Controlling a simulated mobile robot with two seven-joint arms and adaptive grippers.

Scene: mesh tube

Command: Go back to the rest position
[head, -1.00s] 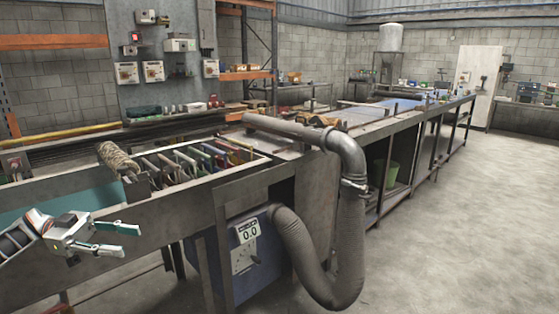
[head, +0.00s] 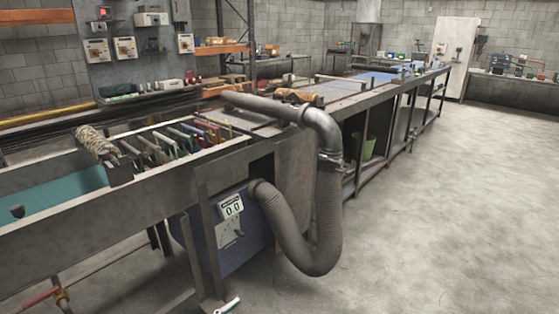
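The task names no object apart from my own arms. A single pale fingertip (head: 228,306) shows at the bottom edge of the head view, left of centre, in front of the workbench. It looks like part of my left gripper; the rest of that gripper is below the frame, so its opening is hidden. Nothing held can be seen at the fingertip. My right gripper is out of view.
A long metal workbench (head: 105,240) runs from the near left to the back. A grey flexible hose (head: 330,210) hangs at its front beside a blue box with a display (head: 230,208). A rope roll (head: 96,143) lies on the bench. The concrete floor (head: 440,220) at right is clear.

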